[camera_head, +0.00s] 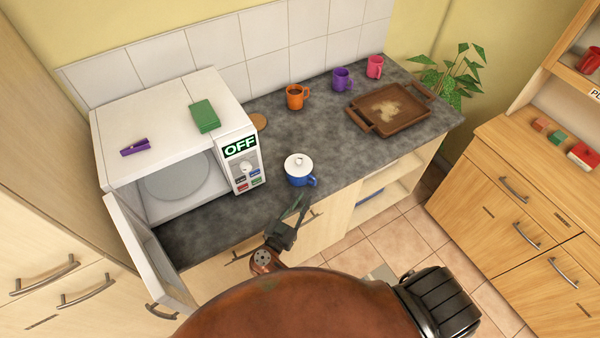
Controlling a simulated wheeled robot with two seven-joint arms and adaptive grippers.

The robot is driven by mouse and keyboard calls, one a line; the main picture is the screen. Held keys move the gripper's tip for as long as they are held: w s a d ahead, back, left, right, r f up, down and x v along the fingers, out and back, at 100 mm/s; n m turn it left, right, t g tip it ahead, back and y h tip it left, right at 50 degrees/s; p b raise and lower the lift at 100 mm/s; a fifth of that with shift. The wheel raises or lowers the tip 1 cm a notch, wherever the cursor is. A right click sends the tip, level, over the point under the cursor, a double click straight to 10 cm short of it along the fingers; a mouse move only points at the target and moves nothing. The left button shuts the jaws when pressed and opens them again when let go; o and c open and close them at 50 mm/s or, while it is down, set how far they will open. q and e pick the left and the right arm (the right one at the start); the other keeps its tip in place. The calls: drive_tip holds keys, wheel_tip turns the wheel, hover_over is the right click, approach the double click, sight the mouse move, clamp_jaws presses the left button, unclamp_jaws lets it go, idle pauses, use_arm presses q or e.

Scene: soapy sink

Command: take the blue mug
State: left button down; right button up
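The blue mug (298,180) stands upright on the dark grey counter, just right of the microwave, with its handle towards the right. A white lid with a small knob covers its top. My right gripper (302,203) is at the counter's front edge, just below the mug in the picture. Its thin dark fingers point towards the mug and look slightly apart, with nothing seen between them. It appears clear of the mug. My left gripper is not in view.
The open microwave (120,176), its door (148,250) swung forward, stands left. An orange mug (295,100), a purple mug (341,82), a pink mug (375,69) and a brown tray (422,122) are farther back. Counter around the blue mug is clear.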

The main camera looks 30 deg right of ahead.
sight(314, 183)
drive_tip(key=shift+w+d, duration=0.1)
drive_tip(key=shift+d, duration=0.25)
drive_tip(key=x, duration=0.7)
drive_tip(key=shift+w+f+p, duration=0.1)
drive_tip(key=shift+p, duration=0.3)
drive_tip(key=shift+a, duration=0.1)
clamp_jaws()
